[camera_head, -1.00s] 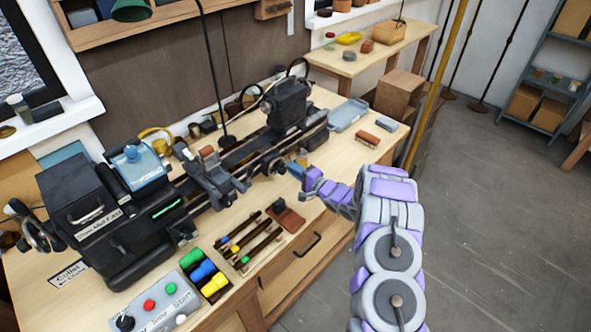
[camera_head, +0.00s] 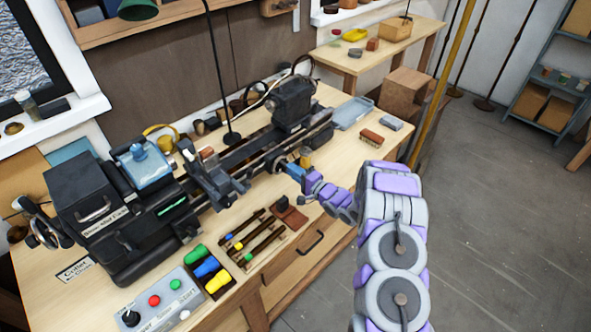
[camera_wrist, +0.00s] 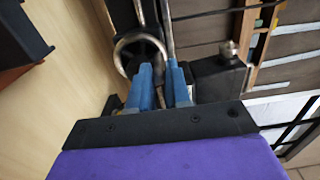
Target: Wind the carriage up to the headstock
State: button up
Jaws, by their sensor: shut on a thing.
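The lathe lies along the bench in the head view, with its black headstock (camera_head: 95,205) at the left. The carriage (camera_head: 218,182) sits on the bed just right of the headstock, with a small gap between them. A handwheel (camera_head: 277,165) shows at the front of the bed, right of the carriage. My gripper (camera_head: 290,170) is at this wheel. In the wrist view, its blue fingers (camera_wrist: 162,80) are shut at the metal handwheel ring (camera_wrist: 140,48). The exact contact is partly hidden between the fingers.
The tailstock (camera_head: 293,102) stands on the right part of the bed. A tool tray (camera_head: 245,242), coloured handles (camera_head: 207,268) and a button box (camera_head: 152,300) lie in front of the lathe. A brush (camera_head: 371,138) lies at the right. A yellow pole (camera_head: 437,90) stands beyond.

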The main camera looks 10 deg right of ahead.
jog(key=shift+s+a+f, duration=0.2)
jog(key=shift+s+a, duration=0.15)
jog(key=shift+a, duration=0.35)
grip_shut()
jog(key=shift+f+p, duration=0.25)
jog(key=shift+p, duration=0.05)
jog(key=shift+c, duration=0.2)
grip_release()
jog(key=shift+w+d+f, duration=0.1)
jog(key=shift+d, duration=0.05)
jog(key=shift+o, duration=0.5)
jog(key=shift+f, duration=0.15)
jog(key=o, duration=0.4)
jog(key=shift+c, duration=0.2)
jog(key=shift+o, duration=0.8)
jog(key=shift+w+d+f, duration=0.15)
jog(key=shift+w, duration=0.05)
jog(key=shift+d, duration=0.1)
